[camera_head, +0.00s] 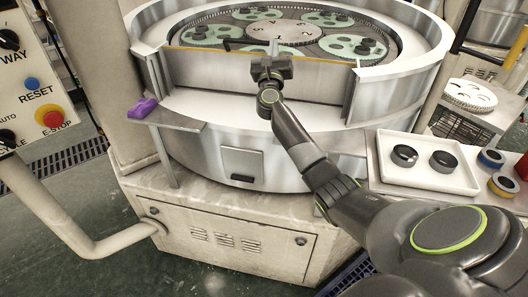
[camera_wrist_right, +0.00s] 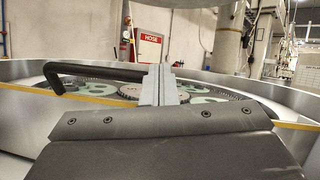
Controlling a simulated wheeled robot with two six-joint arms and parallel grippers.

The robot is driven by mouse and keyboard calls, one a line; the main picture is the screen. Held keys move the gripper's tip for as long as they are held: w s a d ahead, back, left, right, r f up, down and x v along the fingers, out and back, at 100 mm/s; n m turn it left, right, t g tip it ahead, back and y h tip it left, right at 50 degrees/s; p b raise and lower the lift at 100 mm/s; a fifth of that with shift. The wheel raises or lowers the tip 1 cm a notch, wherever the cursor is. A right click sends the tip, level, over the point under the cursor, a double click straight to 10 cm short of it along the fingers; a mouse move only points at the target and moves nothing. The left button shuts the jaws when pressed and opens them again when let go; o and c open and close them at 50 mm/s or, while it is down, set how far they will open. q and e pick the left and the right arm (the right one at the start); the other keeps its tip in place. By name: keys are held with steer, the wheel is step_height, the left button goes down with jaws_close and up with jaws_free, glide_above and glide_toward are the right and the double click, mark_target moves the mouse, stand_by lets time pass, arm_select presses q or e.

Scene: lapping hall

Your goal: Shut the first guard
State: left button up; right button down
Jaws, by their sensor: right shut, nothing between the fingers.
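The round lapping machine (camera_head: 400,95) has a pale metal wall with a wide gap at its front. A low metal guard panel (camera_head: 205,76) with an orange-yellow top edge stands across this gap; the edge also shows in the right wrist view (camera_wrist_right: 97,101). A black bar handle (camera_head: 236,42) lies at the panel's top, left of my right gripper (camera_head: 274,47). In the right wrist view the handle (camera_wrist_right: 100,70) reaches to the left side of the shut fingers (camera_wrist_right: 158,84). I cannot tell whether they touch. My right gripper is shut and empty. My left gripper is not in view.
Green carriers (camera_head: 210,34) lie inside the machine. A purple object (camera_head: 143,108) sits on the left ledge. A white tray (camera_head: 405,179) with two dark rings stands at right, beside more rings (camera_head: 491,158). A control panel with a red stop button (camera_head: 49,117) stands at left.

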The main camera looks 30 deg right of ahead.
steer(key=shift+b+x, duration=0.35)
steer(key=shift+x, duration=0.85)
steer(key=shift+s+d+f, duration=0.1)
steer(key=shift+f, duration=0.1)
